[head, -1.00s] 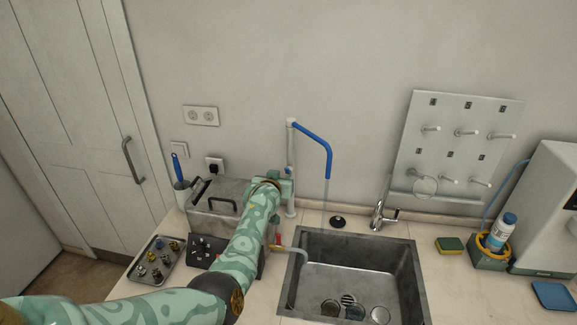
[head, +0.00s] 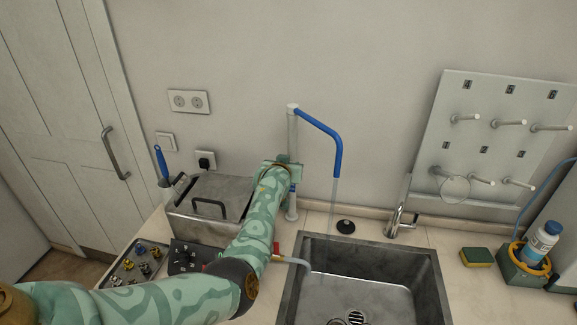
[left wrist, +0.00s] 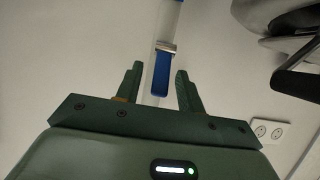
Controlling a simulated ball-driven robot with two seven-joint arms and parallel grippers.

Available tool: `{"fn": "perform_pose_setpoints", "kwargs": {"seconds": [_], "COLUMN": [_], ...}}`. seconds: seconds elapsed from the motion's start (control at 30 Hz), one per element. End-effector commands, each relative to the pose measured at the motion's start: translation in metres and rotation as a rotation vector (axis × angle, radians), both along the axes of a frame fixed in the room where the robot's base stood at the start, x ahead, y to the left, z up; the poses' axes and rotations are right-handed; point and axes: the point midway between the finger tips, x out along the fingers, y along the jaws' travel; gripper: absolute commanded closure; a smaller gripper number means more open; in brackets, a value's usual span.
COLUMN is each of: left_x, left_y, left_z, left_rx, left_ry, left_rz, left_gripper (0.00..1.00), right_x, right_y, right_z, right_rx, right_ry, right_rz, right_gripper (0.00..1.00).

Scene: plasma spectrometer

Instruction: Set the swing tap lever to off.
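The swing tap is a white upright column (head: 292,130) with a bent blue spout (head: 321,126) at its top, behind the sink. A thin stream of water (head: 334,200) falls from the spout. In the left wrist view, the blue lever (left wrist: 161,75) lies against the white column, below a metal collar. My left gripper (left wrist: 158,70) is open, with one finger on each side of the lever; I cannot tell whether either touches it. In the head view, my left gripper (head: 284,165) is at the column and mostly hides the lever. My right gripper is out of view.
The sink (head: 365,257) lies right of my left arm. A metal box with a handle (head: 210,200) stands left of it. A chrome faucet (head: 398,218), a sponge (head: 476,257) and a peg board (head: 487,125) are to the right. A red-handled tap (head: 276,250) is close beside my arm.

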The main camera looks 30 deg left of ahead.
Motion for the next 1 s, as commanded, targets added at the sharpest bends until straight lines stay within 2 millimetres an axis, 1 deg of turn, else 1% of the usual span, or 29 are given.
{"fn": "perform_pose_setpoints", "kwargs": {"seconds": [0.07, 0.17, 0.2, 0.23, 0.47, 0.67, 0.87, 0.93, 1.0], "left_x": [0.000, 0.000, 0.000, 0.000, 0.000, 0.003, 0.008, 0.011, 0.014], "left_y": [0.000, 0.000, 0.000, 0.000, 0.000, 0.001, 0.002, 0.003, 0.004], "left_z": [0.001, 0.001, 0.001, 0.001, 0.001, 0.004, 0.007, 0.006, 0.005], "left_rx": [0.000, 0.000, 0.000, 0.000, -0.002, -0.016, -0.049, -0.064, -0.079], "left_ry": [0.000, 0.000, 0.000, 0.000, 0.008, 0.062, 0.188, 0.246, 0.307], "left_rz": [0.000, 0.000, 0.000, 0.000, 0.000, 0.000, -0.001, 0.000, -0.001], "left_gripper": [0.62, 0.87, 0.98, 1.00, 1.00, 1.00, 1.00, 1.00, 1.00], "right_x": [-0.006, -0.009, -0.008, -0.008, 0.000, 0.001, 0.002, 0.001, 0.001], "right_y": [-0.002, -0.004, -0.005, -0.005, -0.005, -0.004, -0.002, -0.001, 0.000], "right_z": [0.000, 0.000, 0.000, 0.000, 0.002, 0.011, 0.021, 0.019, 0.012], "right_rx": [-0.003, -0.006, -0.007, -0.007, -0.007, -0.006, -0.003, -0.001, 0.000], "right_ry": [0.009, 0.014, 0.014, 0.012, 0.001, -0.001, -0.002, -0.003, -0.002], "right_rz": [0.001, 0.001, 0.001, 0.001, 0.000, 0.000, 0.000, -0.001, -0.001], "right_gripper": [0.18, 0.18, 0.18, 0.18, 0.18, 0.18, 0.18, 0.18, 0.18]}}
